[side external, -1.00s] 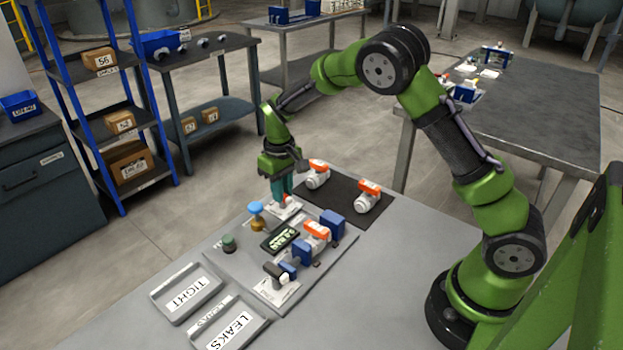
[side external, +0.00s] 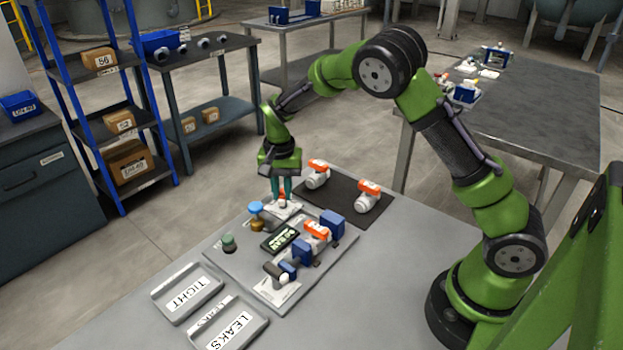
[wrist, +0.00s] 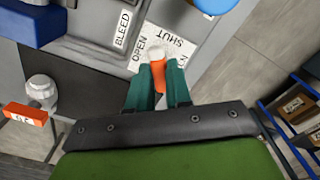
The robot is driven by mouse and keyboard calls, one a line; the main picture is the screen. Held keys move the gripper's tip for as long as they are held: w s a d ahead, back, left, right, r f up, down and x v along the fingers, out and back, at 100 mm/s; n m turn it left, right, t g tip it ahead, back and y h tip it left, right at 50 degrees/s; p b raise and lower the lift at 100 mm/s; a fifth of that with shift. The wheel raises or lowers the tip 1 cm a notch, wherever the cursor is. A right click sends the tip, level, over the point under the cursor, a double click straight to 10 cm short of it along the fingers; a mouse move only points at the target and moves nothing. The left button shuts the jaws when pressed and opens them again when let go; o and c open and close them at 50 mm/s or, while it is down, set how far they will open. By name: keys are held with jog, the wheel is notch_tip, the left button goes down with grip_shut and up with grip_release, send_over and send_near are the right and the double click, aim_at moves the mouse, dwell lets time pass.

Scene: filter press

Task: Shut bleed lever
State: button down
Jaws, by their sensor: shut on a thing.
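The bleed lever (wrist: 158,77) is an orange handle on a white hub (wrist: 152,54), in the wrist view. My gripper (wrist: 158,72) is shut on the orange handle, with a teal finger on each side. The handle points from the hub toward my palm. The plate beside the hub carries the words BLEED (wrist: 123,28), OPEN (wrist: 138,55) and SHUT (wrist: 178,43). In the side view my gripper (side external: 281,197) points down at the far corner of the fixture plate, and its fingers hide most of the lever.
A blue-topped knob (side external: 256,208) stands close to my gripper. A dark display (side external: 280,238) and a clamped orange-and-white valve (side external: 317,232) are nearby. Two more valves (side external: 317,174) (side external: 368,196) rest on a black mat. Trays marked TIGHT (side external: 188,293) and LEAKS (side external: 230,327) lie in front.

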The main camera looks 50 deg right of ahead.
aim_at(282, 194)
jog(key=m, duration=0.7)
jog(key=shift+r, duration=0.1)
dwell(0.6)
jog(key=c, duration=1)
grip_release()
jog(key=shift+c, duration=0.2)
notch_tip(282, 194, up, 17)
